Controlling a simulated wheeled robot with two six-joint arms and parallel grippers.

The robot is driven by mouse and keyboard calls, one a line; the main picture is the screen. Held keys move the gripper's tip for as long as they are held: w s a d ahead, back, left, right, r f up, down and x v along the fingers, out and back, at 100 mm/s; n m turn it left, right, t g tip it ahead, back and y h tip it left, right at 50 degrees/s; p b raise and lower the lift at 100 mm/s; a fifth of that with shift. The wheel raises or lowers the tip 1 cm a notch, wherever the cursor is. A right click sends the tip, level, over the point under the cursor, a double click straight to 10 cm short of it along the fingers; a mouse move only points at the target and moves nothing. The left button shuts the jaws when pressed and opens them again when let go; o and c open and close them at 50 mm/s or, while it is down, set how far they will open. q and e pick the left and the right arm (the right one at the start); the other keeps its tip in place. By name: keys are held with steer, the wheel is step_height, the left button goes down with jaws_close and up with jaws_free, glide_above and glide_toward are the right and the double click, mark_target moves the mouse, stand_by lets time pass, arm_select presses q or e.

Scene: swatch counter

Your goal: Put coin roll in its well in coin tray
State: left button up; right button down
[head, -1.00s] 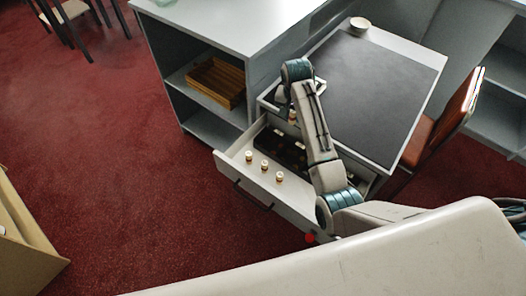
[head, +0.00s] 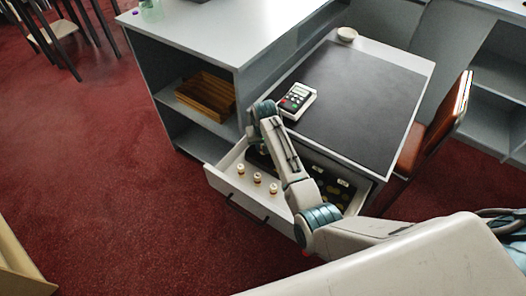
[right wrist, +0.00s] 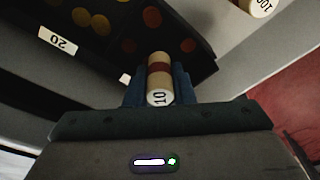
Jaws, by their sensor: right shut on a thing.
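The coin roll (right wrist: 159,78), tan with a brown band and a white end marked "10", is held between the blue fingers of my right gripper (right wrist: 158,72). The dark coin tray (right wrist: 205,48) lies just beyond it in the right wrist view, with coins in its wells and a "20" label (right wrist: 58,41). In the head view the tray (head: 306,166) sits in the open drawer, partly covered by my right arm. My right gripper is over the drawer's left part there, with its fingers and the roll hidden. My left gripper is not in view.
Three other rolls (head: 257,178) stand on the drawer (head: 222,180) floor beside the tray; one marked "100" (right wrist: 262,6) shows in the right wrist view. A calculator (head: 297,98) lies on the dark desk mat (head: 360,95) above the drawer.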

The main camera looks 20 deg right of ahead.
steer(key=shift+f, duration=1.6)
steer(key=shift+f, duration=0.1)
steer(key=c, duration=1.2)
jaws_free()
steer(key=shift+c, duration=0.2)
step_height(320, 180, up, 12)
steer(key=s, duration=0.2)
steer(key=shift+a, duration=0.1)
